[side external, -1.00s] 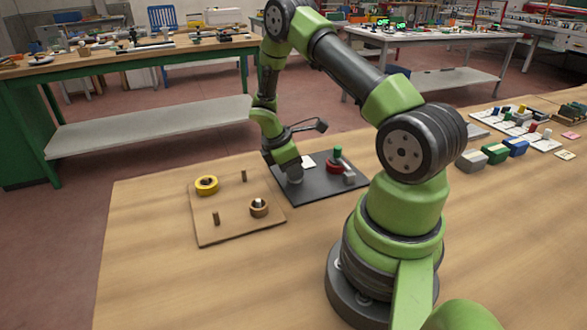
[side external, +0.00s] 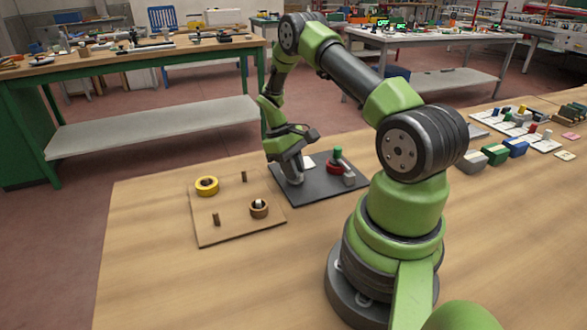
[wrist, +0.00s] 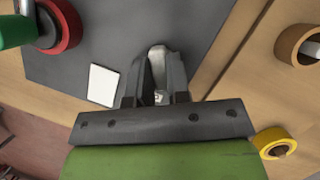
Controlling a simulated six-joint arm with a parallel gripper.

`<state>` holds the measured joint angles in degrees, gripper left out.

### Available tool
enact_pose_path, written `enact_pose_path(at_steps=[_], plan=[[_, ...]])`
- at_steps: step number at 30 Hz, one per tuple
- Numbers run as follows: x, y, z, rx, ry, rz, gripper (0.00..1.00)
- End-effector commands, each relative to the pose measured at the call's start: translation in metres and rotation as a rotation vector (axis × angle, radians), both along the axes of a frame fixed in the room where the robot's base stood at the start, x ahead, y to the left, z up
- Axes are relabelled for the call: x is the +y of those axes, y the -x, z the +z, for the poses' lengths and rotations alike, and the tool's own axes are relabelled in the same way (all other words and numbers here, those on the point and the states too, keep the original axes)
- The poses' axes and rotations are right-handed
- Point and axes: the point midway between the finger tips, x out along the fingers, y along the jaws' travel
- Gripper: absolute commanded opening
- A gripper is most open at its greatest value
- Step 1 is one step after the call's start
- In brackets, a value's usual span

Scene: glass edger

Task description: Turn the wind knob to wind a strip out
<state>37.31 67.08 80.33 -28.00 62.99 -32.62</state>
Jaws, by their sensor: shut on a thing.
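The dark grey plate (side external: 318,187) lies flat on the bench. My gripper (side external: 295,180) is low over its left part, and its fingers are shut on a pale grey knob, which I take to be the wind knob (wrist: 157,58). In the wrist view the knob's top shows between the two dark fingers (wrist: 156,80); its lower part is hidden. On the plate's far right side stands a red roll (side external: 334,167) with a green upright part (side external: 338,152); both also show at the wrist view's upper left. No strip can be made out.
A white card (wrist: 103,85) lies on the plate beside my gripper. Left of the plate is a wooden board (side external: 235,225) with a yellow roll (side external: 206,186), a brown roll (side external: 259,208) and pegs. Blocks (side external: 495,153) stand further right. The bench front is clear.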

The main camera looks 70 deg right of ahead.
Motion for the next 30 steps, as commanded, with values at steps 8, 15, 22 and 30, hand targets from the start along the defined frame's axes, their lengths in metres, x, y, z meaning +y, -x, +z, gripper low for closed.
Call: enact_pose_path(at_steps=[8,15,22,30], plan=[[-0.0009,0.0017,0.0006,0.005,-0.003,-0.251,0.0],[-0.001,0.0019,0.0005,0.005,-0.003,-0.404,0.0],[-0.0009,0.0022,0.0005,0.006,-0.004,-0.488,0.0],[-0.0007,0.0024,0.0005,0.007,-0.003,-0.518,0.0]])
